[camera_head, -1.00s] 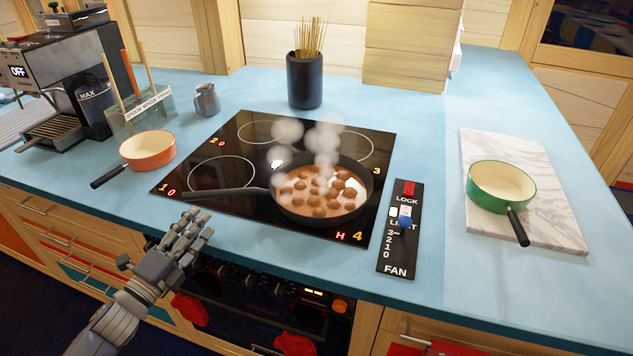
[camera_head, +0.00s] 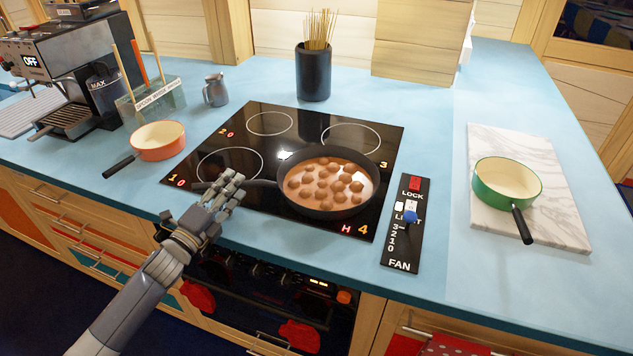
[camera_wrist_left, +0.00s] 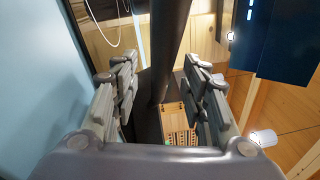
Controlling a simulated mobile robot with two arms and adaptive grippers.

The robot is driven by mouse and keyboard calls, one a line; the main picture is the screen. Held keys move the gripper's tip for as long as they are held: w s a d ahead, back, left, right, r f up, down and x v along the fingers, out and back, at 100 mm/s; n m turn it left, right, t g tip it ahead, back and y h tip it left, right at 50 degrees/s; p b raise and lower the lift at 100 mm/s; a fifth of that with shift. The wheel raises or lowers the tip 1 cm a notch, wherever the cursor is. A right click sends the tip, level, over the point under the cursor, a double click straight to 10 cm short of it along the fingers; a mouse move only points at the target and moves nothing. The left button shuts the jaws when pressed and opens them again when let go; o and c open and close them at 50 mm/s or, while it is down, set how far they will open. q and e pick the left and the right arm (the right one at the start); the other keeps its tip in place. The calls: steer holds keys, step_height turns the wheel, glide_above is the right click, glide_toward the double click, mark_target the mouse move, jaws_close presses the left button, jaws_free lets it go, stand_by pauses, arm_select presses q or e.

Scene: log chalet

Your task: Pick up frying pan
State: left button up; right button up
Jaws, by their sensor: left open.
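The black frying pan (camera_head: 282,206) sits on the lower right burner of the hob, with several brown balls in reddish-brown sauce (camera_head: 325,185) in it. Its long handle (camera_head: 262,183) points left across the hob. My left gripper (camera_head: 226,188) is open at the handle, its fingers over part of it. In the left wrist view a dark bar, which looks like the handle (camera_wrist_left: 165,55), runs between the spread fingers of the gripper (camera_wrist_left: 158,85). I cannot tell whether the fingers touch it. My right gripper is not in view.
The black hob (camera_head: 283,122) is set in a blue counter. An orange pan (camera_head: 158,148) stands left of it, and a green pan (camera_head: 500,188) sits on a marble board (camera_head: 565,215) at right. The fan panel (camera_head: 402,235) lies between hob and board.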

arm_select(q)
steer(key=shift+w+d, duration=0.35)
steer(key=shift+w, duration=0.3)
steer(key=shift+r, duration=0.1)
steer(key=shift+c, duration=0.5)
jaws_close()
steer(key=shift+r, duration=0.35)
steer(key=shift+w, duration=0.1)
